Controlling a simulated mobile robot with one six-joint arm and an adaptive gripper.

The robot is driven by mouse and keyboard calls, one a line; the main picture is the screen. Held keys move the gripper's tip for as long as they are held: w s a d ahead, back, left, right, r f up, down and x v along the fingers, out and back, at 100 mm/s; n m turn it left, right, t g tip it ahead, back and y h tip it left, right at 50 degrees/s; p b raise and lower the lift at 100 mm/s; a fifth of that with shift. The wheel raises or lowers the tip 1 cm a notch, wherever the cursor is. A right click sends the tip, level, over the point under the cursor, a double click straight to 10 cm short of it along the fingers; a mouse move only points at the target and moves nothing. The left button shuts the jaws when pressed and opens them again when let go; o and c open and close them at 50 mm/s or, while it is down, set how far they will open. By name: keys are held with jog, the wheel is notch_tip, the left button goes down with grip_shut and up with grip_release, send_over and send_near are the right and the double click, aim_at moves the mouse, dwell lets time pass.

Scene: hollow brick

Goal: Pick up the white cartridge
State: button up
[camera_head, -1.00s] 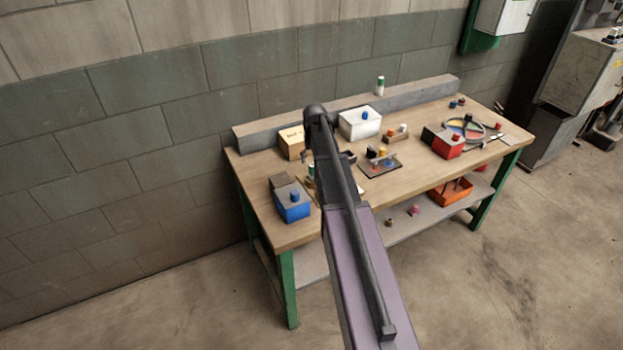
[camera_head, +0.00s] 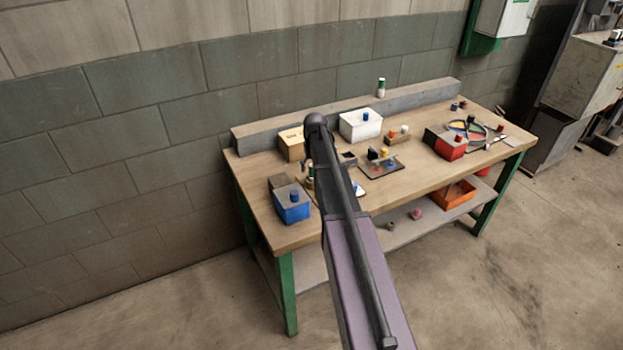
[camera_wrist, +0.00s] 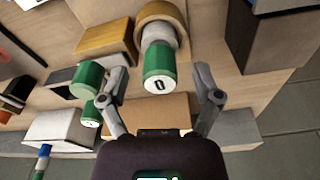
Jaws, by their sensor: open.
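In the wrist view a cylinder with a green end marked "0" and a whitish middle, which looks like the white cartridge (camera_wrist: 160,38), stands at a tan ring-shaped piece (camera_wrist: 158,11). My gripper (camera_wrist: 162,72) is open, with one finger on each side of the green end. Whether the fingers touch it I cannot tell. In the head view my arm covers most of the gripper and this cartridge; only a bit of green (camera_head: 311,183) shows beside the arm.
Two more green cylinders (camera_wrist: 88,79) lie close to the left finger. A tan box (camera_wrist: 150,108) and a white box (camera_wrist: 45,128) are nearby. On the workbench (camera_head: 270,220) stand a blue box (camera_head: 292,207), a red box (camera_head: 450,148) and a grey back ledge (camera_head: 420,95).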

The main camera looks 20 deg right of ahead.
grip_shut()
dwell(0.3)
jog(key=shift+r, duration=0.1)
notch_tip(320, 180, up, 10)
jog(key=p, duration=1)
dwell(0.8)
